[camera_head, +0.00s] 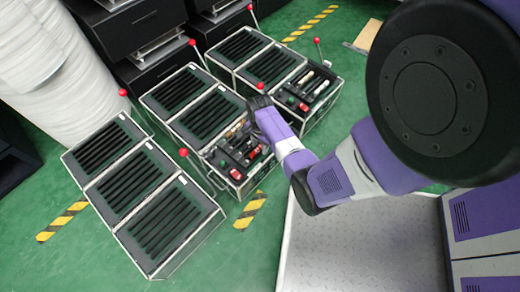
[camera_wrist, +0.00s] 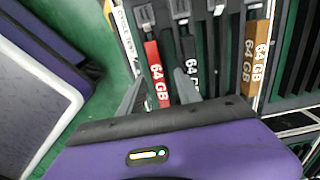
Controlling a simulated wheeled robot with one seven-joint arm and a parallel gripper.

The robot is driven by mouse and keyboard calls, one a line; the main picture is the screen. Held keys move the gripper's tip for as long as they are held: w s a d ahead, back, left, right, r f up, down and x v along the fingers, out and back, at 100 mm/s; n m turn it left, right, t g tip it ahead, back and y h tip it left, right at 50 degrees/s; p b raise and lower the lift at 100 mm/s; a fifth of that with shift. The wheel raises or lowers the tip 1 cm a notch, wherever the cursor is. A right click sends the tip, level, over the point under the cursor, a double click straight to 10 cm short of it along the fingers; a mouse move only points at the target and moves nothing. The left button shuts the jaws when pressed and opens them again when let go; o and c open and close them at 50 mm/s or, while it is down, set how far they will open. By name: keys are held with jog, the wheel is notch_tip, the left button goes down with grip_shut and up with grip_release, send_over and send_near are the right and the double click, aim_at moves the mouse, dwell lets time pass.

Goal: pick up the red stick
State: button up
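The red stick (camera_wrist: 157,74), marked 64 GB, lies among other sticks in a case, seen in the wrist view. My gripper (camera_wrist: 158,76) is open, with one finger on each side of the red stick in the picture. The fingers look apart from it, and I cannot tell how far above it they are. The stick's near end is hidden by my gripper. In the head view my gripper (camera_head: 258,103) hangs over the far side of a case (camera_head: 240,188) with small dark and red items. I cannot single out the red stick there.
A black stick (camera_wrist: 188,60) lies close right of the red one, a white stick (camera_wrist: 123,38) left of it, and a brown stick (camera_wrist: 255,50) further right. Slotted cases (camera_head: 165,225) with red-knobbed levers (camera_head: 183,152) stand around on the green floor (camera_head: 240,262).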

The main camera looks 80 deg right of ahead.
jog(key=shift+f, duration=0.2)
dwell(0.6)
jog(key=shift+c, duration=0.4)
grip_shut()
